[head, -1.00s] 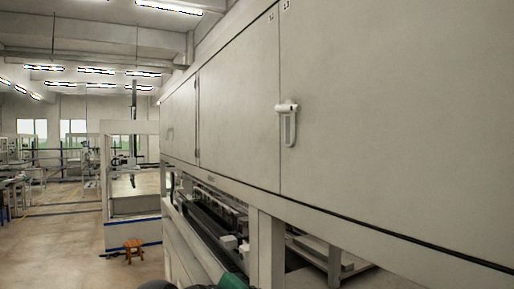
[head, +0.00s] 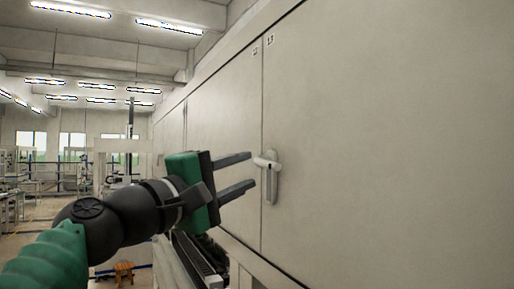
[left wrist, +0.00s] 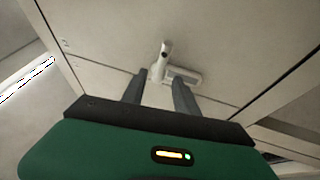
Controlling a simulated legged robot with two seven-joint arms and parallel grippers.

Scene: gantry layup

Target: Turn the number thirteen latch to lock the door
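The latch (head: 272,188) is a pale handle on an upright oval plate, on a large grey door (head: 400,130) near its left edge. Its short lever sits across the top of the plate, pointing left. My left gripper (head: 252,169) is open and empty, with its two dark fingers reaching toward the latch, tips just left of it. In the left wrist view the latch (left wrist: 162,62) shows ahead, between and just beyond the fingertips (left wrist: 160,77). I cannot tell whether they touch. My right gripper is not in view.
Small number labels (head: 270,41) sit at the top of the door, too small to read surely. Another door panel (head: 225,110) continues on the left. Machinery (head: 197,262) lies below the doors. An orange stool (head: 124,272) stands on the floor at lower left.

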